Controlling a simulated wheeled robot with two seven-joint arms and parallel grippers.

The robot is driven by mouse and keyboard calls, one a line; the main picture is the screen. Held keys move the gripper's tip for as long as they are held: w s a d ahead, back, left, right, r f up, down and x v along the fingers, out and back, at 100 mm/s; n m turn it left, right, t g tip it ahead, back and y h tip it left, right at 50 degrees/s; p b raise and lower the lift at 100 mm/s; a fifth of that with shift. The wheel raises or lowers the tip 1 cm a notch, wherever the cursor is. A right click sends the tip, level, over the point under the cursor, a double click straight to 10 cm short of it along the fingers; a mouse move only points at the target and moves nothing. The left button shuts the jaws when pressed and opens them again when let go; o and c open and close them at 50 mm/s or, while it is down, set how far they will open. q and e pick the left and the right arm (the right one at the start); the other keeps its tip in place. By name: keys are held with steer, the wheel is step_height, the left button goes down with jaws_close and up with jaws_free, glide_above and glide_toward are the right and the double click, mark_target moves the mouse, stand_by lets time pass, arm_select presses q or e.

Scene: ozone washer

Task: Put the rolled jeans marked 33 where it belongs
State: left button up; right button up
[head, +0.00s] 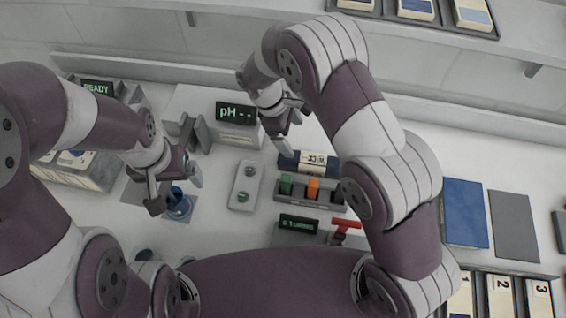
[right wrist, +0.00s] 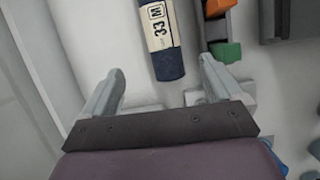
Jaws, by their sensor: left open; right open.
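The rolled jeans (head: 303,161) are a dark blue roll with a cream band marked 33 and M. They lie on the white worktop behind a grey tray with coloured blocks. In the right wrist view the roll (right wrist: 160,35) points toward me, its near end between my open fingers in the picture. My right gripper (head: 287,127) is open and empty, behind and left of the roll in the head view; it also shows in the right wrist view (right wrist: 162,70). My left gripper (head: 174,190) is open, over a blue round item (head: 179,206); contact is unclear.
The grey tray (head: 333,205) holds green and orange blocks. A pH display (head: 236,112) stands behind. A red handle (head: 346,226) is in front. Numbered slots 1, 2, 3 (head: 500,285) are at lower right, near blue (head: 465,213) and grey (head: 515,225) panels. A shelf (head: 420,35) crosses the back.

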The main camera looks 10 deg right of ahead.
mark_target(310, 159)
steer(key=shift+n, duration=0.4)
steer(key=p+x, duration=0.2)
steer(key=x, duration=0.2)
steer(key=d+p+x, duration=0.1)
steer(key=x, duration=0.3)
steer(key=p+x, duration=0.2)
steer(key=x, duration=0.2)
steer(key=shift+s+d+p, duration=0.25)
steer(key=shift+s+p, duration=0.1)
steer(key=shift+s, duration=0.1)
steer(key=shift+f, duration=0.2)
steer(key=c, duration=1.2)
steer(key=shift+r, duration=0.1)
steer(key=c, duration=0.3)
